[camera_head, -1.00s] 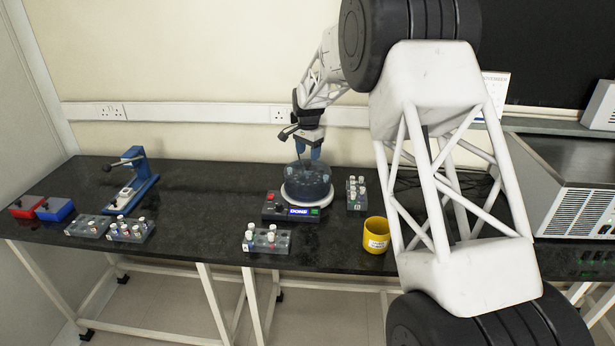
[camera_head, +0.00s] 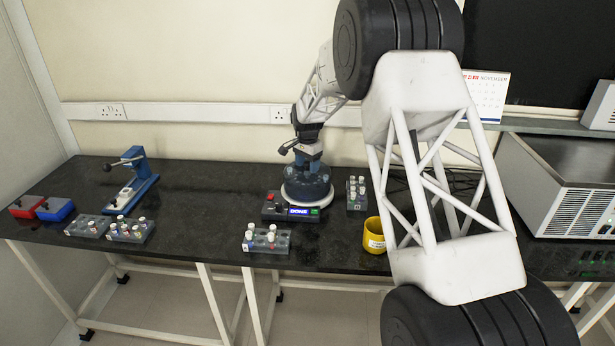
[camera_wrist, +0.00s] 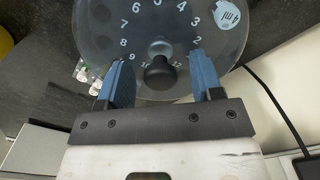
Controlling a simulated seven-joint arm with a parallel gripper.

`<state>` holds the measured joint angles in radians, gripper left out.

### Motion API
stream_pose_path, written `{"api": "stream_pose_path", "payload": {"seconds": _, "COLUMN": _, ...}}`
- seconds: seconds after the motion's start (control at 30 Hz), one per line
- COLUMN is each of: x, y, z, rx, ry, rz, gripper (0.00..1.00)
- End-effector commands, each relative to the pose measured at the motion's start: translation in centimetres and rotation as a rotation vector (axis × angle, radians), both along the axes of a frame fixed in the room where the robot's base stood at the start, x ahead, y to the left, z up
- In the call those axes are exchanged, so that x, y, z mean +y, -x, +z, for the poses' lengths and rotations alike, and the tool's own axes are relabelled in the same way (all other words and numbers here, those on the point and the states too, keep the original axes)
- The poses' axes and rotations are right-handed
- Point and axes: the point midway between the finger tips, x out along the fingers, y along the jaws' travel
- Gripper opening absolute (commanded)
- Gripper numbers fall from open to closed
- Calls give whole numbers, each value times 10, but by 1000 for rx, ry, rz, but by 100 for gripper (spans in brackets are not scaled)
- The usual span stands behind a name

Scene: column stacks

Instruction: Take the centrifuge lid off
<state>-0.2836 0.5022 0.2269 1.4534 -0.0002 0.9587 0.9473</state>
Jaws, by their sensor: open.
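The centrifuge (camera_head: 290,211) stands on the dark bench, with a small panel reading "DONE". Its clear, smoky domed lid (camera_head: 306,188) is on it. In the wrist view the lid (camera_wrist: 110,42) shows a ring of numbers, a "4ml" sticker and a dark round knob (camera_wrist: 160,73). My gripper (camera_head: 309,168) is low over the lid. In the wrist view its two blue fingers (camera_wrist: 161,82) are apart, one on each side of the knob, with gaps to it. Whether the fingertips touch the lid cannot be told.
A tube rack (camera_head: 357,193) and a yellow cup (camera_head: 374,236) stand right of the centrifuge. Another rack (camera_head: 266,240) is in front of it. More racks (camera_head: 112,229), a blue lever press (camera_head: 135,182) and red and blue boxes (camera_head: 42,208) are at the left.

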Motion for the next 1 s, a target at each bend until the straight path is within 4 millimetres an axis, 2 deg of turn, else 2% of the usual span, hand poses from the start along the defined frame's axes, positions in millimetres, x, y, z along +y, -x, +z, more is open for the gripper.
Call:
{"api": "stream_pose_path", "payload": {"seconds": 0.33, "x": 0, "y": 0, "z": 0, "rx": 0, "ry": 0, "rz": 0, "gripper": 60}}
{"api": "stream_pose_path", "payload": {"seconds": 0.73, "x": 0, "y": 0, "z": 0, "rx": 0, "ry": 0, "rz": 0, "gripper": 0}}
{"api": "stream_pose_path", "payload": {"seconds": 1.0, "x": 0, "y": 0, "z": 1, "rx": 0, "ry": 0, "rz": 0, "gripper": 0}}
